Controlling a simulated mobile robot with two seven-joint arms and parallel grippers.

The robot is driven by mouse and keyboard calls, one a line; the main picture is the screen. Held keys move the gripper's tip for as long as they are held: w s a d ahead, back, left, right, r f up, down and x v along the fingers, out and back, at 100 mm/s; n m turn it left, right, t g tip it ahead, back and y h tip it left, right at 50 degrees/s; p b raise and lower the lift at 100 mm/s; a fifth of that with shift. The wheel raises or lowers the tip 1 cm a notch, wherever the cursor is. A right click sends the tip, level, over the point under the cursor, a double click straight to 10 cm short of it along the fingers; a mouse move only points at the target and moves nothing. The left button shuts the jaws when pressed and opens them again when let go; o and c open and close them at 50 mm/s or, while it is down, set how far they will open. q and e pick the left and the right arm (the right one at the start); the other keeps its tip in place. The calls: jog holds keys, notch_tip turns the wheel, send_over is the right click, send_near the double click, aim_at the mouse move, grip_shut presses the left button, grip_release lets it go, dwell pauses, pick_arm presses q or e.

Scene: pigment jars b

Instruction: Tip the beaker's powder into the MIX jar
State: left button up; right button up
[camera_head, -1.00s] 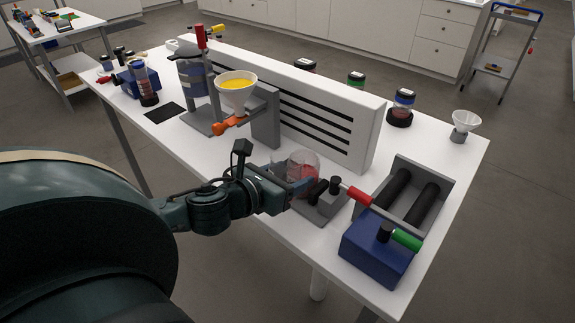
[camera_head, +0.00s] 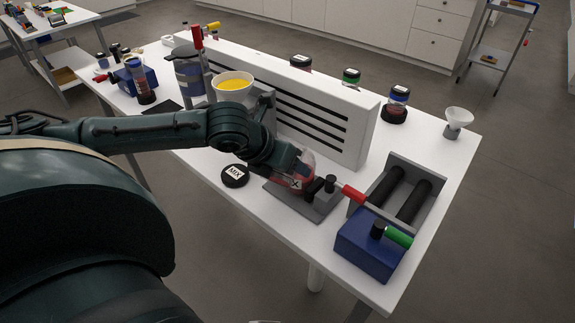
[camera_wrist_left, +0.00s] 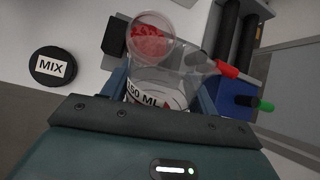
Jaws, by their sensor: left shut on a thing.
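My left gripper (camera_head: 290,162) reaches in from the left and is shut on the clear beaker (camera_head: 306,156). In the wrist view the beaker (camera_wrist_left: 160,86), marked 150 ML, sits between the fingers (camera_wrist_left: 160,100). It is tilted over the MIX jar (camera_head: 296,183), which stands at the grey clamp stand with part of its label showing. Red powder (camera_wrist_left: 150,44) shows inside a round clear rim just beyond the beaker; I cannot tell how much is in the beaker or jar. The black MIX lid (camera_head: 235,175) lies flat on the table, also seen in the wrist view (camera_wrist_left: 52,67). My right gripper is not in view.
The grey stand (camera_head: 312,204) has a red-handled clamp (camera_head: 353,194). A blue block with a green handle (camera_head: 368,245) and a grey roller unit (camera_head: 437,203) stand to the right. A white slotted panel (camera_head: 357,143) stands behind.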

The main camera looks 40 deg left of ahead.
pick_arm(q)
jog(key=r+g, duration=0.1)
jog(key=g, duration=0.3)
jog(key=shift+r+n, duration=0.3)
jog(key=shift+r, duration=0.1)
jog(key=g, duration=0.1)
jog(key=r+g, duration=0.1)
jog(key=g, duration=0.1)
jog(key=shift+w+h, duration=0.1)
jog(key=shift+h, duration=0.3)
jog(key=shift+g, duration=0.3)
dwell(0.5)
jog(key=shift+w+r+g, duration=0.15)
jog(key=shift+r+g, duration=0.25)
jog(key=shift+g, duration=0.4)
jog(key=shift+w+r+n+g, duration=0.25)
jog(key=shift+n+g, duration=0.05)
jog(key=shift+g, duration=0.5)
